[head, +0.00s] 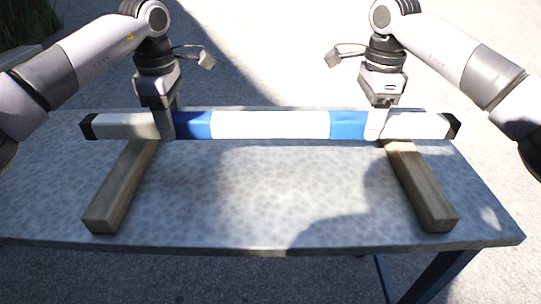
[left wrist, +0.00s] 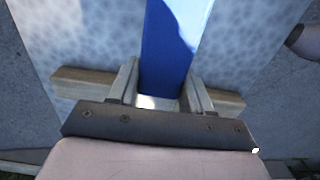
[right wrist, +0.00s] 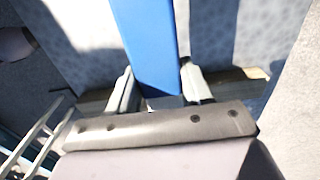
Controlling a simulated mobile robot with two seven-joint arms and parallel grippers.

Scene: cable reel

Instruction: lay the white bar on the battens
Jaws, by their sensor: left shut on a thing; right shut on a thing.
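The white bar (head: 270,125), with two blue bands and black ends, lies level across the head view over the far parts of both battens. My left gripper (head: 167,126) is shut on it at the outer edge of the left blue band (left wrist: 168,45). My right gripper (head: 374,126) is shut on it at the outer edge of the right blue band (right wrist: 150,45). The left wooden batten (head: 122,188) and right wooden batten (head: 420,186) slant toward the table's front. Whether the bar touches them is hard to tell; their far ends are hidden behind it.
The battens lie on a speckled grey table (head: 270,205) with a blue leg (head: 437,275). The tabletop between the battens is clear. Paved ground surrounds the table, and some greenery (head: 25,20) shows at the far left.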

